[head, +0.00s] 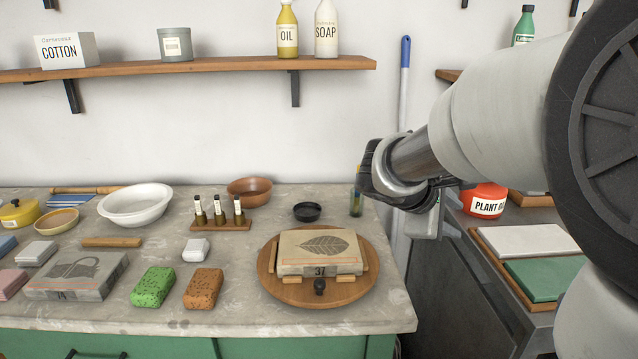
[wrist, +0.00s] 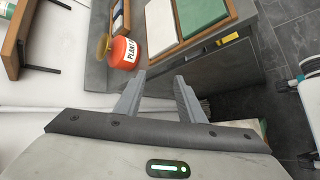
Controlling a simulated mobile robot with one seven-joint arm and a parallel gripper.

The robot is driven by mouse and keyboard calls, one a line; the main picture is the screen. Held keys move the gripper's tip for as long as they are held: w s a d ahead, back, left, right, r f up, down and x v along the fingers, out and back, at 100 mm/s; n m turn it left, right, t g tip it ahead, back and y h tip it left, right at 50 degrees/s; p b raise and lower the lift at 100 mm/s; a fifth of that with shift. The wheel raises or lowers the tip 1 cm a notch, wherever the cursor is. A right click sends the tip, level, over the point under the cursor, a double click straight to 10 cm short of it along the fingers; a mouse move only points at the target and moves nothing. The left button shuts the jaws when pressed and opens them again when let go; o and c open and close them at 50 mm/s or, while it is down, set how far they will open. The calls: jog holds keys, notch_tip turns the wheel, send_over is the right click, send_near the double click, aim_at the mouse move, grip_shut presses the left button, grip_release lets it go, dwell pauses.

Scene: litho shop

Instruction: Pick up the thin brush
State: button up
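I cannot pick out a thin brush for certain in either view. A small dark glass or jar (head: 356,203) stands at the back right of the stone counter, and whether it holds a brush is too small to tell. My gripper (wrist: 161,82) is open in the wrist view, with nothing between its fingers. It points toward the side counter with the red tin. In the head view my arm reaches in from the right and its wrist hides most of the gripper, beside the counter's right end.
A stone slab with a leaf print (head: 322,252) rests on a round wooden turntable (head: 285,292). A black bowl (head: 307,211) and a bottle rack (head: 220,225) stand behind. The red tin (head: 484,200) is on the right-hand counter. A gap separates the two counters.

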aim_at(358, 183)
jog(key=w+a+r+n+t+p, duration=0.1)
jog(key=w+a+n+t, duration=0.4)
jog(key=w+a+n, duration=0.55)
jog(key=w+a+r+n+t+p, duration=0.1)
jog(key=w+a+n+t, duration=0.5)
jog(key=w, duration=0.7)
jog(key=shift+n+g+y, duration=0.4)
jog(key=shift+n+g, duration=0.1)
jog(key=shift+n, duration=0.15)
jog(key=f, duration=0.3)
jog(key=f+b, duration=0.1)
jog(key=f, duration=0.1)
jog(key=f+b, duration=0.1)
jog(key=f, duration=0.2)
jog(key=shift+w+d+f, duration=0.2)
jog(key=shift+w+f, duration=0.15)
jog(key=b+x, duration=0.1)
jog(key=x, duration=0.5)
jog(key=shift+w+d, duration=0.1)
jog(key=shift+w, duration=0.15)
jog(key=shift+c, duration=0.2)
grip_shut()
